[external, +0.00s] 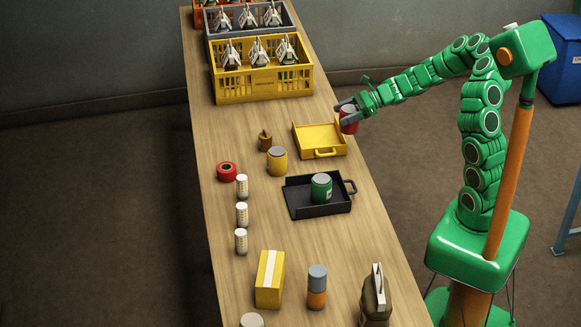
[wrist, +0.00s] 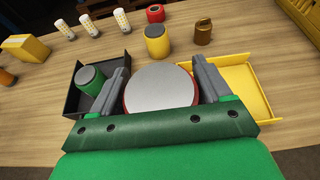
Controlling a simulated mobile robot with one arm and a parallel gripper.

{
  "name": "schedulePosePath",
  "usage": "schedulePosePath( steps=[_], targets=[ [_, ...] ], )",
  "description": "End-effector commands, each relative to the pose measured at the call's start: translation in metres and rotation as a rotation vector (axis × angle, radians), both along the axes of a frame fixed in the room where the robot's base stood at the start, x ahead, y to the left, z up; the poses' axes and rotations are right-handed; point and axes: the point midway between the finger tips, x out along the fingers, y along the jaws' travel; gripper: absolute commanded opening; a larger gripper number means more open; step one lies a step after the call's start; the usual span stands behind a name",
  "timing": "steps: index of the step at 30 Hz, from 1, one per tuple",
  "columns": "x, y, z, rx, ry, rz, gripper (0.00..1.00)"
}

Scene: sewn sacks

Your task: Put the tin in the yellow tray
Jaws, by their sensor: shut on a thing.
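A red tin with a grey lid (external: 349,122) is held between the jaws of my gripper (external: 347,106). In the wrist view the tin's round lid (wrist: 160,88) fills the space between my two grey fingers. The yellow tray (external: 318,137) is flat and empty, with a handle at its front. In the external view the tin appears just past the tray's upper right corner, by the table's right edge. In the wrist view the yellow tray (wrist: 240,88) lies right of the tin, partly hidden by my finger. The tin's exact height is unclear.
A black tray (external: 301,202) holds a green tin (external: 321,187). A yellow tin (external: 277,161), a brown weight-like object (external: 265,141) and a red ring (external: 227,172) stand left of the trays.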

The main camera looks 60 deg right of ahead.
Motion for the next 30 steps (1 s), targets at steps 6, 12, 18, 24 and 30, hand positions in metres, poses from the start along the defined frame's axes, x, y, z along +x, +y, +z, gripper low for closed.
schedulePosePath(
  steps=[6,12,18,24,30],
  targets=[
    [0.029,-0.004,-0.015,-0.003,0.003,0.000,0.29],
    [0.057,-0.008,-0.026,-0.001,0.000,0.003,0.29],
    [0.083,-0.012,-0.039,-0.003,0.001,0.000,0.29],
    [0.097,-0.013,-0.060,0.000,0.003,0.003,0.29],
    [0.113,-0.017,-0.077,-0.002,0.001,0.000,0.29]
  ],
)
